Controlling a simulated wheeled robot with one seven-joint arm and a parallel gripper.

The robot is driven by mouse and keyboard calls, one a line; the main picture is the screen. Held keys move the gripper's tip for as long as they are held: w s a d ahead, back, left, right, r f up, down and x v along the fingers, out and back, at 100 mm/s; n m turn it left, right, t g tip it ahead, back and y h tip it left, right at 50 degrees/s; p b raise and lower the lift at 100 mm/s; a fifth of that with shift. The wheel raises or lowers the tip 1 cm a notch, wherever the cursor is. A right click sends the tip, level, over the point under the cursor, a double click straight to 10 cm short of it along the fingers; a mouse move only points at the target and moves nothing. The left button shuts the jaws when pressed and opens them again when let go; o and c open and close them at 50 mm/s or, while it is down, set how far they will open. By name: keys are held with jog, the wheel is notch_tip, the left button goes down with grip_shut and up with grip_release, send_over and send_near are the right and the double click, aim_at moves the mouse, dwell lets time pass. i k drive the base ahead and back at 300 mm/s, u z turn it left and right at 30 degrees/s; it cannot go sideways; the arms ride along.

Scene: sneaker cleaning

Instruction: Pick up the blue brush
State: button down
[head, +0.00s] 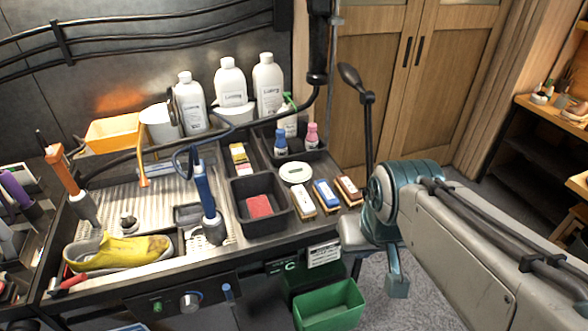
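A brush with a blue top (326,195) lies on the counter, between a brush with a pale top (300,200) and one with a reddish-brown top (349,188). A separate blue-handled brush (205,195) stands upright in the sink area, its grey bristle end down. My arm comes in from the right, and its teal end, my gripper (396,280), hangs beyond the counter's right edge, apart from both blue brushes. Its fingers are not clear, so I cannot tell if it is open or shut.
A yellow sneaker (120,252) lies in the metal sink. A black bin (258,205) holds a red block. White bottles (230,82) stand behind. A white round dish (296,172) sits behind the flat brushes. A black lever (368,125) rises near my arm. A green bin (330,306) stands below.

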aim_at(329, 202)
jog(key=u, duration=0.2)
jog(key=k, duration=0.35)
jog(key=z, duration=0.8)
jog(key=i, duration=1.1)
jog(key=u, duration=0.55)
